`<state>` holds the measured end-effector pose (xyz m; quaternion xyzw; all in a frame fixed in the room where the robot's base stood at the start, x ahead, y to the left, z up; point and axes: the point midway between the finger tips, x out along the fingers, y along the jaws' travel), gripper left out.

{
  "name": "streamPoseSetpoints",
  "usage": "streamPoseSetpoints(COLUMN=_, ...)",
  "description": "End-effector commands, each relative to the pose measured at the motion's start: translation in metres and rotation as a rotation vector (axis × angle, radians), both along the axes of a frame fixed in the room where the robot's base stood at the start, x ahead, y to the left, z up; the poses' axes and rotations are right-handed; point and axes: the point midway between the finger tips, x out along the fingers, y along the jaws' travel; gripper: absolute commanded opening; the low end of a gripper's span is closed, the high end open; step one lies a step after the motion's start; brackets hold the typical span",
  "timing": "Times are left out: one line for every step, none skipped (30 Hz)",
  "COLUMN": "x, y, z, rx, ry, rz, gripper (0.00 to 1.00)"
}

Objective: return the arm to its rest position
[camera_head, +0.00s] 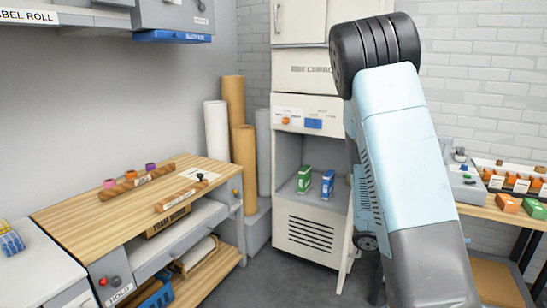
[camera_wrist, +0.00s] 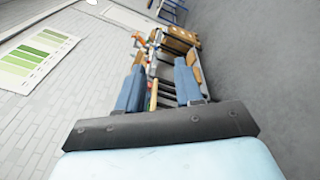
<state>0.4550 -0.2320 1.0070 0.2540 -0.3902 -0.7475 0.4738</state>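My arm (camera_head: 400,150) stands raised on the right side of the head view, a pale blue link with a black ribbed joint at its top. It covers part of the white cabinet and the wall behind. My gripper (camera_wrist: 159,68) does not show in the head view. In the wrist view its two blue fingers stand apart, and I see nothing clearly held between them. Behind the fingers the wrist view shows a tilted view of a workbench with objects on it, small and partly hidden.
A wooden workbench (camera_head: 75,210) with rolls on it stands at left. A white cabinet (camera_head: 310,85) with a green box (camera_head: 304,180) and a blue box (camera_head: 327,185) in its bay stands behind. Another table (camera_head: 490,212) with boxes is at right. Grey floor (camera_head: 300,290) lies between.

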Motion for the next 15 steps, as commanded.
streamPoseSetpoints(x=-0.004, y=0.003, z=0.002, rx=0.044, ry=-0.033, rz=-0.023, gripper=0.35)
streamPoseSetpoints(x=-0.007, y=0.006, z=0.002, rx=0.071, ry=-0.050, rz=-0.037, gripper=0.35)
streamPoseSetpoints(x=-0.011, y=0.009, z=0.003, rx=0.106, ry=-0.073, rz=-0.054, gripper=0.35)
streamPoseSetpoints(x=-0.013, y=0.011, z=0.003, rx=0.133, ry=-0.090, rz=-0.067, gripper=0.35)
streamPoseSetpoints(x=-0.015, y=0.014, z=0.004, rx=0.160, ry=-0.108, rz=-0.079, gripper=0.35)
streamPoseSetpoints(x=-0.018, y=0.018, z=0.004, rx=0.196, ry=-0.130, rz=-0.095, gripper=0.35)
streamPoseSetpoints(x=-0.020, y=0.021, z=0.005, rx=0.223, ry=-0.148, rz=-0.103, gripper=0.35)
streamPoseSetpoints(x=-0.022, y=0.024, z=0.006, rx=0.251, ry=-0.165, rz=-0.112, gripper=0.35)
streamPoseSetpoints(x=-0.025, y=0.028, z=0.007, rx=0.287, ry=-0.188, rz=-0.126, gripper=0.35)
streamPoseSetpoints(x=-0.026, y=0.031, z=0.007, rx=0.314, ry=-0.208, rz=-0.135, gripper=0.35)
streamPoseSetpoints(x=-0.028, y=0.034, z=0.008, rx=0.342, ry=-0.225, rz=-0.141, gripper=0.35)
streamPoseSetpoints(x=-0.030, y=0.039, z=0.009, rx=0.378, ry=-0.250, rz=-0.150, gripper=0.35)
streamPoseSetpoints(x=-0.031, y=0.042, z=0.010, rx=0.406, ry=-0.268, rz=-0.158, gripper=0.35)
streamPoseSetpoints(x=-0.032, y=0.046, z=0.011, rx=0.434, ry=-0.287, rz=-0.161, gripper=0.35)
streamPoseSetpoints(x=-0.034, y=0.051, z=0.013, rx=0.469, ry=-0.313, rz=-0.168, gripper=0.35)
